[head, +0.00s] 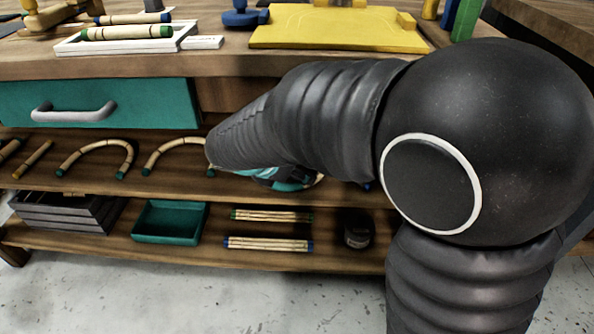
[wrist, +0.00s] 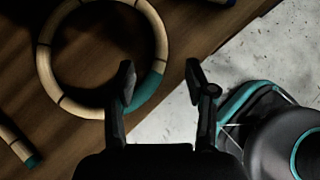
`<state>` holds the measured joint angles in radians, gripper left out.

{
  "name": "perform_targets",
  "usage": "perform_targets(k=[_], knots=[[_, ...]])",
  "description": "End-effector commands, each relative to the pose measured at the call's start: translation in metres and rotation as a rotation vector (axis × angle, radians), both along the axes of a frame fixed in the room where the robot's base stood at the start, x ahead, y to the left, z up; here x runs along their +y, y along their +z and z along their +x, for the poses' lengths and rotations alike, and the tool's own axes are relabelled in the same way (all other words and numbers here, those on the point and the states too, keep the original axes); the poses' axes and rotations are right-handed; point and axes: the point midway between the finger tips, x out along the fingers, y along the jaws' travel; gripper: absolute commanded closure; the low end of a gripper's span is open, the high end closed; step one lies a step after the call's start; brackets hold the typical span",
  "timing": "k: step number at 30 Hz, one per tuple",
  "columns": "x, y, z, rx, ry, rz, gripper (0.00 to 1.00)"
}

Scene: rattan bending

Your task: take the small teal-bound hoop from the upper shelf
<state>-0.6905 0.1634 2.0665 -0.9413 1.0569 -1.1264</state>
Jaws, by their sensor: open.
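The small hoop (wrist: 43,62) lies flat on the wooden shelf in the wrist view. It is pale rattan with dark joints, and a teal binding (wrist: 147,92) covers its lower right part. My gripper (wrist: 160,74) is open, and the teal binding shows between its fingers. The left finger overlaps the hoop's lower right in the picture; I cannot tell whether it touches. The right finger is outside the hoop, over the floor in the picture. In the head view my arm hides the gripper and most of that stretch of the upper shelf (head: 75,186).
Curved rods (head: 100,145) with teal ends lie on the upper shelf to the left. Below are a dark crate (head: 65,222), teal tray (head: 170,238), rod bundles (head: 268,244) and dark jar (head: 358,232). A teal drawer (head: 150,95) is above. The shelf edge borders open floor (wrist: 290,50).

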Motion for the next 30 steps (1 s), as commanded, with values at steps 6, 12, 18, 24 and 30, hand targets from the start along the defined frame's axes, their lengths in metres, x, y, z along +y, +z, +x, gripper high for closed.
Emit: perform_targets(k=[6,12,18,24,30], knots=[[-0.016,-0.023,0.015,0.002,-0.003,-0.002,0.45],[-0.027,-0.04,0.027,0.002,-0.001,0.0,0.45],[-0.033,-0.048,0.033,0.001,-0.001,0.001,0.45],[-0.034,-0.049,0.034,0.0,-0.001,0.001,0.45],[-0.034,-0.049,0.034,0.0,-0.001,0.001,0.67]])
